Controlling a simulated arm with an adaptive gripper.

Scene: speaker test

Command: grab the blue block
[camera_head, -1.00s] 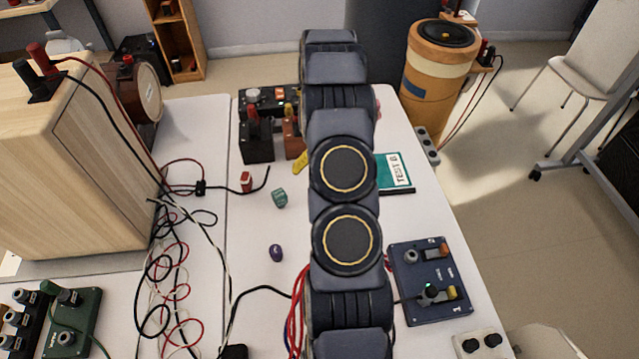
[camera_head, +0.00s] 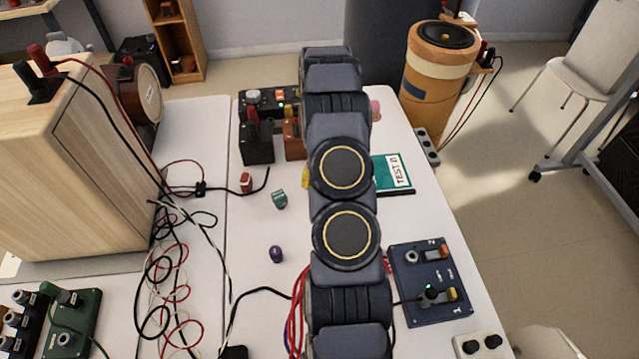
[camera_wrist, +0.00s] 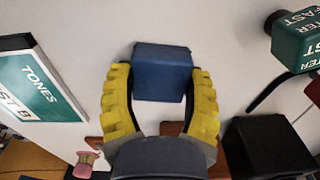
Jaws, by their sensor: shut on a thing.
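The blue block (camera_wrist: 163,72) sits between the two ridged yellow fingers of my gripper (camera_wrist: 160,82) in the wrist view. My gripper is shut on it, with a finger along each side; the block's far end sticks out a little past the fingertips. Whether the block touches the white table below cannot be told. In the head view my arm hides the block and most of my gripper; only a bit of yellow finger (camera_head: 305,178) shows at the arm's left edge.
A teal booklet (camera_head: 393,173) lies right of my arm. A teal block (camera_head: 279,199), a red block (camera_head: 246,182) and a purple piece (camera_head: 276,254) lie to its left. A black box (camera_head: 257,148) stands behind; cables (camera_head: 170,260) tangle on the left. A blue control box (camera_head: 430,280) is at front right.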

